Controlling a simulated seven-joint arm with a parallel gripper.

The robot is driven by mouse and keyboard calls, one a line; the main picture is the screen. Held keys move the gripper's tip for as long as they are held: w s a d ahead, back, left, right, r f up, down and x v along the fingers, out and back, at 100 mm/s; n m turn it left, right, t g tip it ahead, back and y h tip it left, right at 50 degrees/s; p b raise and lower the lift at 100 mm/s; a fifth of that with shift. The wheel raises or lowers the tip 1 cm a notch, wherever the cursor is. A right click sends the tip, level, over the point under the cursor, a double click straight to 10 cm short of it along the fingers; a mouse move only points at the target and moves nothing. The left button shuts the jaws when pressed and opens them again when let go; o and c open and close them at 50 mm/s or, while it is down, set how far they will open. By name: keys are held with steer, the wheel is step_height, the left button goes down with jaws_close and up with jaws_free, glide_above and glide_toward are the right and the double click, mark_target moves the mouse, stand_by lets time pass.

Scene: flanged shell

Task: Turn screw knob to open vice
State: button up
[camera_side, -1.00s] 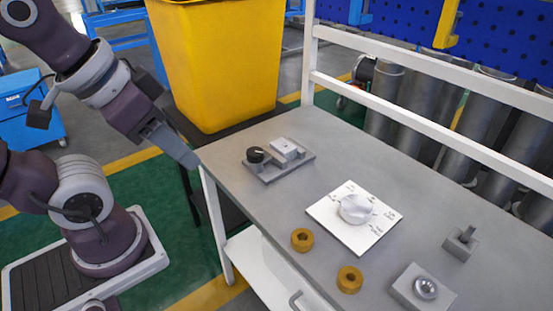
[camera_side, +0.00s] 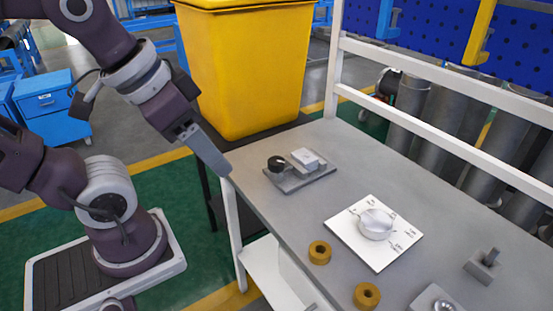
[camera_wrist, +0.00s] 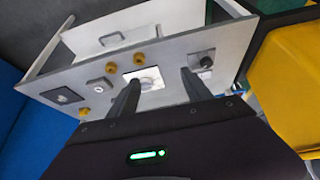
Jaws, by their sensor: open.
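The vice (camera_side: 301,178) sits near the left end of the grey table. It has a flat grey base, a white block (camera_side: 305,159) and a black screw knob (camera_side: 276,164) at its left end. My gripper (camera_side: 222,168) is left of the vice, by the table's corner, apart from the knob. In the wrist view my gripper (camera_wrist: 160,82) shows two separated fingers with nothing held between them.
A white dial plate (camera_side: 358,246) with a silver knob (camera_side: 376,224), two yellow rings (camera_side: 320,252) (camera_side: 367,295) and a grey block with a peg (camera_side: 484,265) are on the table (camera_side: 345,170). A white rail (camera_side: 440,130) runs along the back. A yellow bin (camera_side: 250,70) stands behind.

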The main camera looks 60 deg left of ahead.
steer(key=w+a+m+g, duration=0.2)
steer(key=w+a, duration=0.1)
steer(key=w, duration=0.6)
steer(key=m+g, duration=0.3)
steer(key=m, duration=0.3)
glide_above(276, 160)
steer(key=f, duration=1.3)
steer(key=shift+s+d+f, duration=0.1)
steer(key=shift+d+f, duration=0.15)
steer(key=shift+d, duration=0.05)
steer(key=f, duration=0.7)
steer(key=shift+a, duration=0.2)
steer(key=shift+f, duration=0.4)
steer(key=c, duration=1.4)
